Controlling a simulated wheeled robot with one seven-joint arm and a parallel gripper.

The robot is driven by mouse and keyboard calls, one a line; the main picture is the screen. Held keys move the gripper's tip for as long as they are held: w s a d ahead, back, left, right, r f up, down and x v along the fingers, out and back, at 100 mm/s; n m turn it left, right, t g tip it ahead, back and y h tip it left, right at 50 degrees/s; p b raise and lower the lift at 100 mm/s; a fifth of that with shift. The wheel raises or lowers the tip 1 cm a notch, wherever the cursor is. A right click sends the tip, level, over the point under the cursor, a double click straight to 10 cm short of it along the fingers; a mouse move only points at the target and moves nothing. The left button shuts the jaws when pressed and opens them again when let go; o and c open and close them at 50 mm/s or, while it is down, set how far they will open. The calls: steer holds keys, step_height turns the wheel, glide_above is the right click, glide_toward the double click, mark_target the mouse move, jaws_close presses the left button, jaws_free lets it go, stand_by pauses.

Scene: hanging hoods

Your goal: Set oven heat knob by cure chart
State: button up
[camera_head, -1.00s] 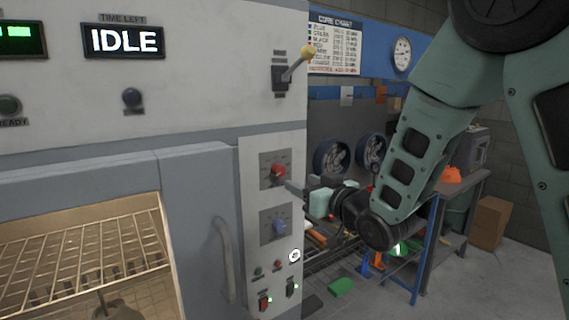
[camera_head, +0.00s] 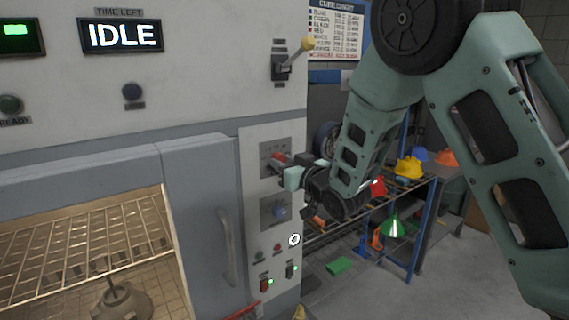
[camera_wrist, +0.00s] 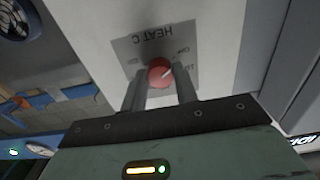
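The red heat knob (camera_head: 278,159) sits on the oven's white control strip. In the wrist view the red knob (camera_wrist: 160,73) has a pale pointer line, and its plate reads HEAT C upside down. My gripper (camera_head: 285,163) is at the knob. In the wrist view my gripper's fingers (camera_wrist: 159,80) stand on either side of the knob, apart, with narrow gaps showing; contact is not clear.
A lever (camera_head: 293,60) juts out above. The oven door handle (camera_head: 226,245) is to the left. The time display (camera_head: 121,36) reads IDLE. A rack with colored hoods (camera_head: 409,167) stands at right.

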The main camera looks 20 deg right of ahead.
steer(key=shift+c, duration=0.8)
steer(key=shift+b, duration=0.45)
